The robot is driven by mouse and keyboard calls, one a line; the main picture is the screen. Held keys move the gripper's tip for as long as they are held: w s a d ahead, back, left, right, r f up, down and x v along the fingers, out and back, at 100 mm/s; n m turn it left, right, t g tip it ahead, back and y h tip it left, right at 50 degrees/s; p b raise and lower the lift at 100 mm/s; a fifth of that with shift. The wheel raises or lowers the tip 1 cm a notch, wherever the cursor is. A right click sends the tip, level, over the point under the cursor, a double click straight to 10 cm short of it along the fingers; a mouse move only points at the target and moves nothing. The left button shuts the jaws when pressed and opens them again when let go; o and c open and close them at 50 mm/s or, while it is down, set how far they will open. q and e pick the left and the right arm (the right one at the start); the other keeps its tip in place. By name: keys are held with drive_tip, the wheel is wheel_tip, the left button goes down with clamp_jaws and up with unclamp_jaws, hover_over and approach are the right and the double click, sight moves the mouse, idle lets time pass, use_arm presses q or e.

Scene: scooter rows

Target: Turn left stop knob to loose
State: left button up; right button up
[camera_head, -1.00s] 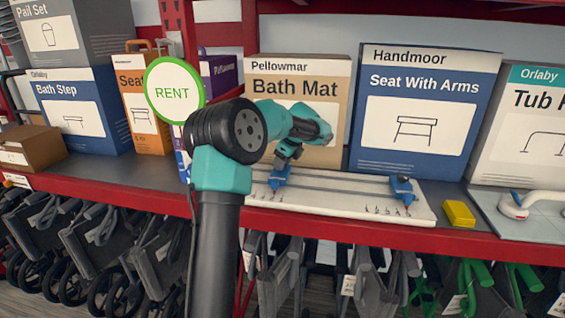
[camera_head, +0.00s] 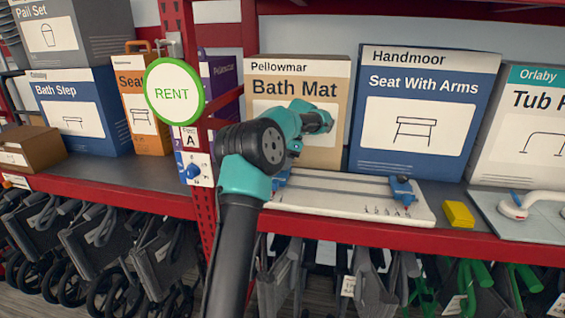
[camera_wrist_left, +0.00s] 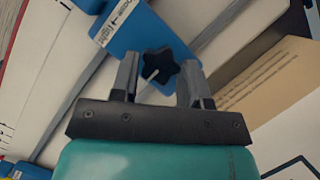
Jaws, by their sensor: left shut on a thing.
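The left stop (camera_wrist_left: 150,35) is a blue block with a small white printed label, seen close in the left wrist view. Its dark star-shaped knob (camera_wrist_left: 160,68) has a pale line on it. My left gripper (camera_wrist_left: 157,76) has one grey finger on each side of the knob and is shut on it. In the head view the left stop (camera_head: 281,179) shows as a bit of blue at the left of the white board (camera_head: 340,205), partly behind my arm. The fingers are hidden there. The right stop (camera_head: 402,190) is blue too. My right gripper is not in view.
Boxes stand behind the board, among them Bath Mat (camera_head: 295,100) and Seat With Arms (camera_head: 415,120). A yellow block (camera_head: 458,214) lies right of the board. A red post (camera_head: 203,215) with a round RENT sign (camera_head: 174,92) stands left.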

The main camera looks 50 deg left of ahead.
use_arm(q)
drive_tip(key=n+h, duration=0.1)
drive_tip(key=n, duration=0.1)
drive_tip(key=n+h, duration=0.1)
drive_tip(key=n, duration=0.2)
drive_tip(key=shift+a+n, duration=0.2)
drive_tip(key=shift+n, duration=0.1)
drive_tip(key=n+h, duration=0.1)
drive_tip(key=n, duration=0.1)
drive_tip(key=n+h, duration=0.1)
drive_tip(key=n, duration=0.2)
drive_tip(key=shift+a+n+t, duration=0.15)
drive_tip(key=shift+n+t, duration=0.15)
drive_tip(key=o, duration=0.9)
drive_tip(key=shift+r, duration=1.8)
drive_tip(key=shift+s+d+r, duration=0.25)
drive_tip(key=shift+s+d, duration=1.55)
drive_tip(key=shift+d, duration=0.2)
drive_tip(key=shift+s+d+r, duration=0.2)
drive_tip(key=shift+s+d, duration=1.55)
drive_tip(key=shift+d, duration=0.3)
drive_tip(key=shift+s+d+r, duration=0.25)
drive_tip(key=shift+s+d, duration=1.55)
drive_tip(key=shift+d, duration=0.2)
